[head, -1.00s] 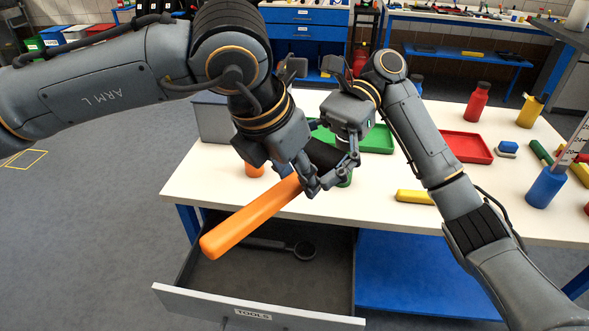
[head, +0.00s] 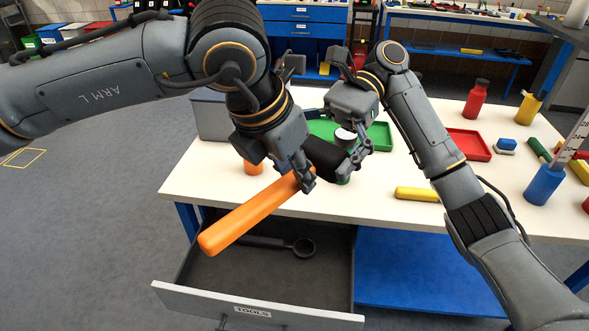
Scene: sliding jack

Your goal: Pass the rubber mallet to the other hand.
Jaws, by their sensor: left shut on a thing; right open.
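The rubber mallet has a thick orange handle (head: 248,215) and a black head (head: 324,155). My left gripper (head: 304,181) is shut on the mallet, on the handle close to the head. The mallet is held in the air above the table's front edge and the open drawer, its handle end toward the lower left. My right gripper (head: 358,160) is open at the far right end of the black head. Whether its fingers touch the head cannot be told.
The white table (head: 350,210) holds a green tray (head: 380,136), a red tray (head: 468,144), a yellow bar (head: 417,194), an orange cup (head: 253,168) and several bottles. The open drawer (head: 200,268) below holds a dark tool (head: 302,247). A grey box (head: 209,118) stands at the table's left.

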